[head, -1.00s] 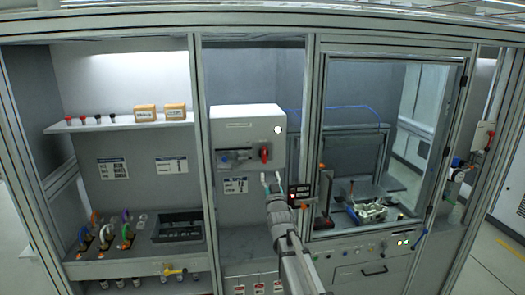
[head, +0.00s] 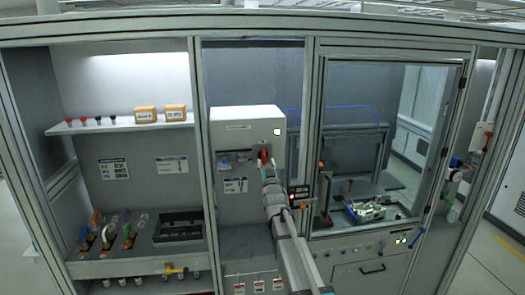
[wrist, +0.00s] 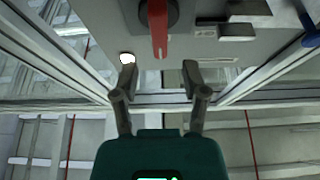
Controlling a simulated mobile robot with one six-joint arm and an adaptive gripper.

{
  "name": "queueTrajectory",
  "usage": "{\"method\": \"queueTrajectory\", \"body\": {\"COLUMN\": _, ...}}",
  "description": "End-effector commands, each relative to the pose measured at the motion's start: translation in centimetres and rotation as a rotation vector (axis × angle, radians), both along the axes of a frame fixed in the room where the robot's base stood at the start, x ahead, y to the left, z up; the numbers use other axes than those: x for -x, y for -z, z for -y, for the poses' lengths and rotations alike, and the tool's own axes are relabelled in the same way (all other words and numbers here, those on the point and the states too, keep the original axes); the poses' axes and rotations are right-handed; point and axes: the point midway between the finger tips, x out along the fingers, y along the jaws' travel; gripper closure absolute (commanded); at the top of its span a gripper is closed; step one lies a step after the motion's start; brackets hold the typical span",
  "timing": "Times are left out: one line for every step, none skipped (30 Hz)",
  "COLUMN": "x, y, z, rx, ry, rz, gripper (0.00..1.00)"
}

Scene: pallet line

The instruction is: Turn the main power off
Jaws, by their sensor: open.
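The red rotary handle (head: 263,157) sits on the front of the white switch box (head: 240,125) in the middle bay. In the wrist view the red handle (wrist: 159,30) points straight down the picture from a dark round base, toward the gap between my fingers. My gripper (head: 267,172) is just below and in front of the handle in the head view, partly covering the box's lower right. In the wrist view my gripper (wrist: 159,78) is open and empty, its fingertips spread on either side of the handle's line, apart from it. A lit white lamp (head: 277,132) is on the box.
A latch-like fitting (head: 236,157) is on the box left of the handle. Frame posts (head: 309,110) flank the bay. A small dark unit with red lights (head: 298,193) stands right of my wrist. A shelf (head: 120,124) with boxes and red knobs is at left.

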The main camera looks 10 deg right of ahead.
Motion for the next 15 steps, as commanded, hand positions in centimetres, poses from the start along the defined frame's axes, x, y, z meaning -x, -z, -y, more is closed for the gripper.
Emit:
{"method": "queueTrajectory", "body": {"x": -1.2, "y": -0.6, "z": 0.0, "rx": 0.0, "ry": 0.0, "rz": 0.0, "gripper": 0.43}}
{"method": "queueTrajectory", "body": {"x": -1.6, "y": -0.8, "z": 0.0, "rx": 0.0, "ry": 0.0, "rz": 0.0, "gripper": 0.43}}
{"method": "queueTrajectory", "body": {"x": -2.1, "y": -1.0, "z": 0.0, "rx": 0.0, "ry": 0.0, "rz": 0.0, "gripper": 0.43}}
{"method": "queueTrajectory", "body": {"x": -2.5, "y": -1.2, "z": 0.0, "rx": 0.0, "ry": 0.0, "rz": 0.0, "gripper": 0.43}}
{"method": "queueTrajectory", "body": {"x": -2.9, "y": -1.3, "z": 0.0, "rx": 0.0, "ry": 0.0, "rz": 0.0, "gripper": 0.43}}
{"method": "queueTrajectory", "body": {"x": -3.3, "y": -1.5, "z": 0.0, "rx": 0.0, "ry": 0.0, "rz": 0.0, "gripper": 0.43}}
{"method": "queueTrajectory", "body": {"x": -3.6, "y": -1.6, "z": 0.0, "rx": 0.0, "ry": 0.0, "rz": 0.0, "gripper": 0.43}}
{"method": "queueTrajectory", "body": {"x": -3.9, "y": -1.7, "z": 0.0, "rx": 0.0, "ry": 0.0, "rz": 0.0, "gripper": 0.43}}
{"method": "queueTrajectory", "body": {"x": -4.3, "y": -1.9, "z": 0.0, "rx": 0.0, "ry": 0.0, "rz": 0.0, "gripper": 0.43}}
{"method": "queueTrajectory", "body": {"x": -4.5, "y": -2.0, "z": 0.0, "rx": 0.0, "ry": 0.0, "rz": 0.0, "gripper": 0.43}}
{"method": "queueTrajectory", "body": {"x": -4.7, "y": -2.0, "z": -0.1, "rx": 0.0, "ry": 0.0, "rz": 0.0, "gripper": 0.43}}
{"method": "queueTrajectory", "body": {"x": -4.9, "y": -2.1, "z": -0.1, "rx": 0.0, "ry": 0.0, "rz": 0.0, "gripper": 0.43}}
{"method": "queueTrajectory", "body": {"x": -5.1, "y": -2.2, "z": -0.1, "rx": 0.0, "ry": 0.0, "rz": 0.0, "gripper": 0.43}}
{"method": "queueTrajectory", "body": {"x": -5.2, "y": -2.2, "z": -0.1, "rx": 0.0, "ry": 0.0, "rz": 0.0, "gripper": 0.43}}
{"method": "queueTrajectory", "body": {"x": -5.3, "y": -2.2, "z": -0.1, "rx": 0.0, "ry": 0.0, "rz": 0.0, "gripper": 0.43}}
